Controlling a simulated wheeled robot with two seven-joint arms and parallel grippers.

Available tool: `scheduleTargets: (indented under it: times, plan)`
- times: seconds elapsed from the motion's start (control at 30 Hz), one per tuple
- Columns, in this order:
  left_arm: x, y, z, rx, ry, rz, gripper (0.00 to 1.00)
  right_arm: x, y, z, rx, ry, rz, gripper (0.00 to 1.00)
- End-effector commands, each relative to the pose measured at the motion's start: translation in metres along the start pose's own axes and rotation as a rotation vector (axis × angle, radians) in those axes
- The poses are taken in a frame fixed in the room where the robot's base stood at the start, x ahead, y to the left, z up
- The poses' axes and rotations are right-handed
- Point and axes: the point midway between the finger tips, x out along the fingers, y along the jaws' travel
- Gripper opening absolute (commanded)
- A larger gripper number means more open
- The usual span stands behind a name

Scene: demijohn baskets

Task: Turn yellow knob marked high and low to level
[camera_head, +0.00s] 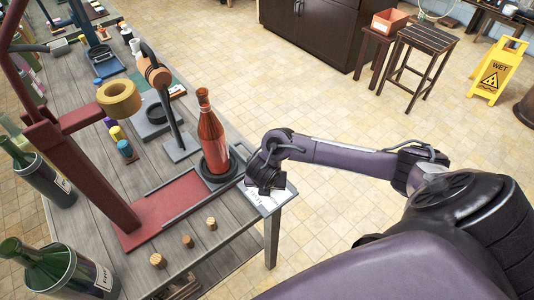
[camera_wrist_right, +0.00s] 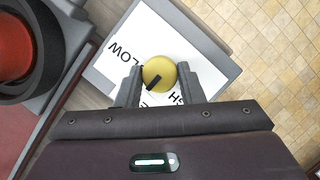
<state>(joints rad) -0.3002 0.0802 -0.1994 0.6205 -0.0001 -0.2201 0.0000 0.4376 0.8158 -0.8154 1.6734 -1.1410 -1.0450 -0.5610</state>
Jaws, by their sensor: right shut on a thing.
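The yellow knob (camera_wrist_right: 160,69) sits on a white label plate (camera_wrist_right: 200,70) with a grey border in the right wrist view. A black pointer mark on the knob slants toward the lower left. "LOW" is printed left of the knob; other lettering at lower right and below it is partly hidden by my gripper. My right gripper (camera_wrist_right: 159,86) is shut on the knob, one finger on each side. In the head view my right gripper (camera_head: 264,186) is over the plate (camera_head: 272,199) at the table corner and hides the knob. My left gripper is not in view.
A red bottle (camera_head: 211,135) stands in a dark round holder close to my right gripper. A red metal frame (camera_head: 90,185) and several corks (camera_head: 158,260) are to the left on the wooden table (camera_head: 225,240). Tiled floor is open beyond the table.

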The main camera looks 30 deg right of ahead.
Motion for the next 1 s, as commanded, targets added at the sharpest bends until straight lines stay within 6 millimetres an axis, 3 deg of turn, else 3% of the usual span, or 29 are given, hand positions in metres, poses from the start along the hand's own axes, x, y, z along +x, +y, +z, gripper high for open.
scheduleTargets:
  times: [0.13,0.17,0.3,0.67,1.0]
  plan:
    - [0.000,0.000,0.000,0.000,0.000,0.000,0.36,-0.001,0.001,0.003,0.004,-0.006,0.001,0.12]
    - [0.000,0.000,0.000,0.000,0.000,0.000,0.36,-0.001,0.001,0.003,0.003,-0.006,0.001,0.39]
    - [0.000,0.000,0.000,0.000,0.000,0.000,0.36,-0.001,0.000,0.002,0.002,-0.004,0.001,0.56]
    - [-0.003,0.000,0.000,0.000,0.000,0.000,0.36,-0.007,0.001,0.001,-0.002,-0.001,0.002,0.56]
    - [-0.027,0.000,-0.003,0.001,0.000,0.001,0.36,-0.065,0.001,0.004,-0.002,-0.003,0.003,0.56]
